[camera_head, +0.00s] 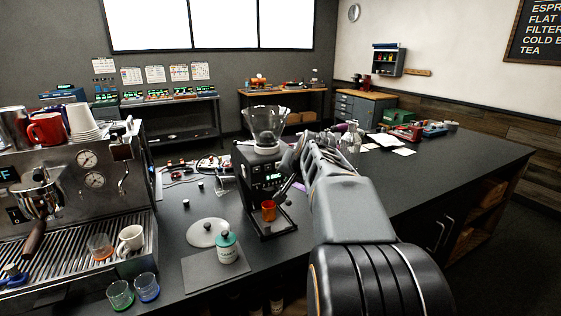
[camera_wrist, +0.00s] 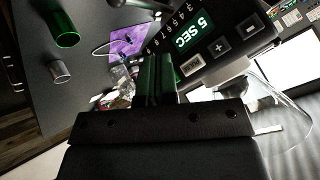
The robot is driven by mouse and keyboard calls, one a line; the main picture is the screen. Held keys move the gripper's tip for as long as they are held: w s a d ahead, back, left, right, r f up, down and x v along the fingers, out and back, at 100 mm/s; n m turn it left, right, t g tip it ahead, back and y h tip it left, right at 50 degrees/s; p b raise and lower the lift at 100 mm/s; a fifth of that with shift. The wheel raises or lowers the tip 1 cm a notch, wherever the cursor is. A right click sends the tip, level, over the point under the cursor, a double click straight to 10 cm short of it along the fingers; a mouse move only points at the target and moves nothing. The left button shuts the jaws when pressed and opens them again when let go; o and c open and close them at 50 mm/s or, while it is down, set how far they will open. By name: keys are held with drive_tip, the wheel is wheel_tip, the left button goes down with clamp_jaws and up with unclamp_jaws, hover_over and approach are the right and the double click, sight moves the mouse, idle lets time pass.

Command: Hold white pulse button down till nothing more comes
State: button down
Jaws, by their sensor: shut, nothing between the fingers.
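The black grinder (camera_head: 249,178) stands on the dark counter with a clear hopper (camera_head: 266,122) on top. An orange cup (camera_head: 268,210) sits at its base. In the wrist view its tilted front panel (camera_wrist: 170,42) shows a lit green "5 SEC" display (camera_wrist: 194,38), plus and minus keys and a number scale. A small white rectangle (camera_wrist: 192,65) on the panel looks like the white button; its lettering is too small to read. My gripper (camera_wrist: 155,65) is shut and empty, its fingertips beside the panel edge near that rectangle. I cannot tell whether they touch it.
An espresso machine (camera_head: 75,190) stands at the left. The right part of the counter (camera_head: 430,175) is mostly clear.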

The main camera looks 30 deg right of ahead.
drive_tip(key=shift+w+d+p, duration=0.15)
drive_tip(key=shift+w+p, duration=0.2)
drive_tip(key=shift+w, duration=0.6)
drive_tip(key=shift+w+d+p, duration=0.1)
drive_tip(key=shift+w+p, duration=0.2)
drive_tip(key=shift+w, duration=0.65)
idle(0.8)
drive_tip(key=shift+w, duration=0.4)
drive_tip(key=shift+w+d+p, duration=0.1)
drive_tip(key=shift+w+p, duration=0.25)
idle(4.5)
